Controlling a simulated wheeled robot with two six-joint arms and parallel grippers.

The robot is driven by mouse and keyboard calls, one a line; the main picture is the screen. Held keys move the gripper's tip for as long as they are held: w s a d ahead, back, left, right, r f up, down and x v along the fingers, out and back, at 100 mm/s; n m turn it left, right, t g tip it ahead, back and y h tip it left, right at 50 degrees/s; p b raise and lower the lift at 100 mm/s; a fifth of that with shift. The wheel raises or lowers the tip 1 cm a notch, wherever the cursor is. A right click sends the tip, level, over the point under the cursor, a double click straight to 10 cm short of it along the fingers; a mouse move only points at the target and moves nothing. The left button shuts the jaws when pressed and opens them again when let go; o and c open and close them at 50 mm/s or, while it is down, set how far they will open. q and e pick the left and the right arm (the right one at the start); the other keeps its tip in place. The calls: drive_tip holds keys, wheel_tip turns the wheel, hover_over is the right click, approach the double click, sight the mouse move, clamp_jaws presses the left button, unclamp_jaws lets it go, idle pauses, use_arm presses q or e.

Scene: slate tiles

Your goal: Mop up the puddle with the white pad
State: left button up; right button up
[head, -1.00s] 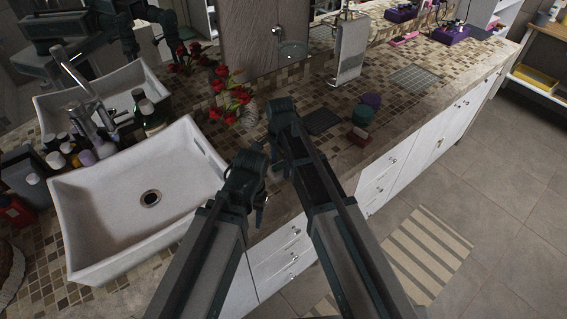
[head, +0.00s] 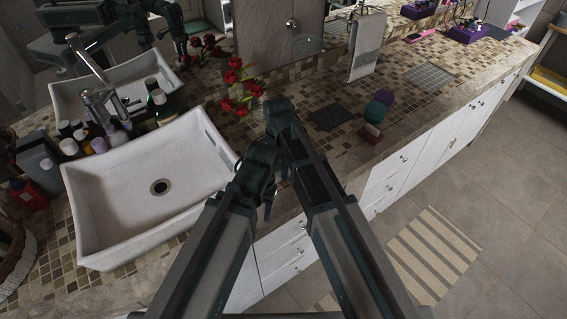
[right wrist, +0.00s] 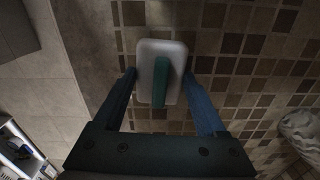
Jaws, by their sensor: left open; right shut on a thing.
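The white pad (right wrist: 147,86) shows in the right wrist view, a rounded white block with a teal handle (right wrist: 160,80) on top. My right gripper (right wrist: 160,76) is shut on it, one blue finger on each side, above the tiled counter. In the head view the pad and right gripper jaws are hidden behind my right arm. My left gripper (head: 269,203) hangs open and empty at the counter's front edge, right of the sink. I cannot make out the puddle in either view.
The white sink (head: 110,205) with its tap fills the left. Red flowers (head: 237,90) stand behind my arms. A dark square (head: 330,116) and a teal and purple item on a red base (head: 371,131) lie to the right. A striped rug (head: 432,255) lies on the floor.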

drive_tip(key=shift+s+a, duration=0.55)
drive_tip(key=shift+a, duration=0.3)
drive_tip(key=shift+w+a, duration=0.35)
drive_tip(key=shift+w, duration=0.3)
drive_tip(key=shift+w+a, duration=0.35)
drive_tip(key=shift+w, duration=0.3)
drive_tip(key=shift+w+d, duration=0.45)
drive_tip(key=shift+d, duration=0.2)
drive_tip(key=shift+w+d, duration=0.45)
drive_tip(key=shift+d, duration=0.2)
drive_tip(key=shift+d, duration=0.1)
use_arm(q)
drive_tip(key=shift+s, duration=0.1)
use_arm(e)
drive_tip(key=shift+w+d, duration=0.45)
drive_tip(key=shift+d, duration=0.25)
drive_tip(key=shift+w+d, duration=0.45)
drive_tip(key=shift+d, duration=0.2)
